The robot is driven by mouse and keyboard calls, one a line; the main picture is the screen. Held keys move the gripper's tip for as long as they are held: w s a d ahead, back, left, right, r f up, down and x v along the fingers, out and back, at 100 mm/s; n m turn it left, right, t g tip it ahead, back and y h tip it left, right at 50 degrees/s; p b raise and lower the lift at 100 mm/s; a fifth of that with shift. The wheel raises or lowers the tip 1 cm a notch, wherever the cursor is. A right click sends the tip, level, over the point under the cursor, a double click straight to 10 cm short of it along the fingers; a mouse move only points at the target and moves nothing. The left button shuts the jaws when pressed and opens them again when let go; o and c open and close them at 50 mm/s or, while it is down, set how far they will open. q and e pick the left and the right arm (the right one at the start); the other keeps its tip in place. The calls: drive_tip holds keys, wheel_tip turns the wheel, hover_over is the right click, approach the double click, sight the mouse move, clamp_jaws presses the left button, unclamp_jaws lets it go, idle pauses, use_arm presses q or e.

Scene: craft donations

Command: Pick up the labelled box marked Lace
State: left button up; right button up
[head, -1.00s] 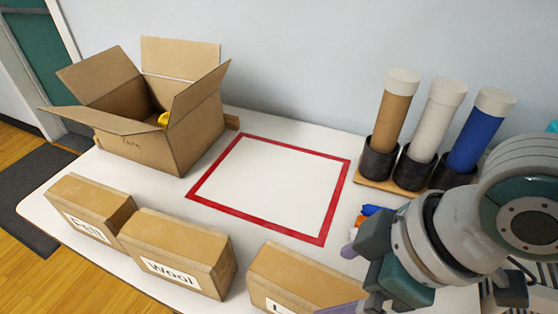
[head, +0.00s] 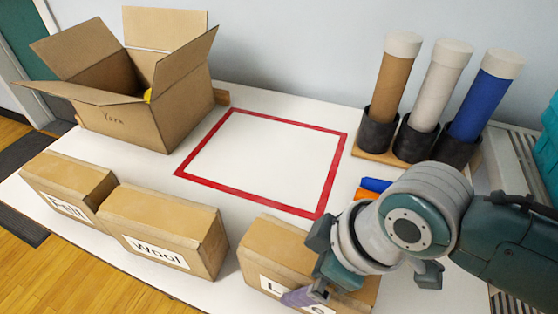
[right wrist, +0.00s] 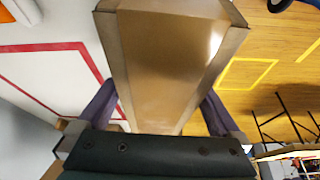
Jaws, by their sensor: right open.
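The Lace box (head: 268,243) is a brown carton at the front of the white table. Its white label shows an L and an e, with the middle letters covered by a purple finger. My right gripper (head: 312,284) is over the right part of this box, with one finger in front of the label; the other finger is hidden in the head view. In the right wrist view the box (right wrist: 170,60) lies between the two spread purple fingers (right wrist: 158,108). The gripper is open; whether a finger touches the box I cannot tell. My left gripper is not in view.
The Wool box (head: 165,222) and the Felt box (head: 70,180) stand left of it. An open carton marked Yarn (head: 120,125) is behind. A red taped square (head: 260,200) is empty. Several tubes (head: 433,85) stand in dark holders at back right, with markers (head: 375,185) in front.

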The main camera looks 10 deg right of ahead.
drive_tip(key=shift+c, duration=0.4)
drive_tip(key=c, duration=1.3)
drive_tip(key=shift+r, duration=0.1)
drive_tip(key=shift+c, duration=0.7)
drive_tip(key=shift+r, duration=0.1)
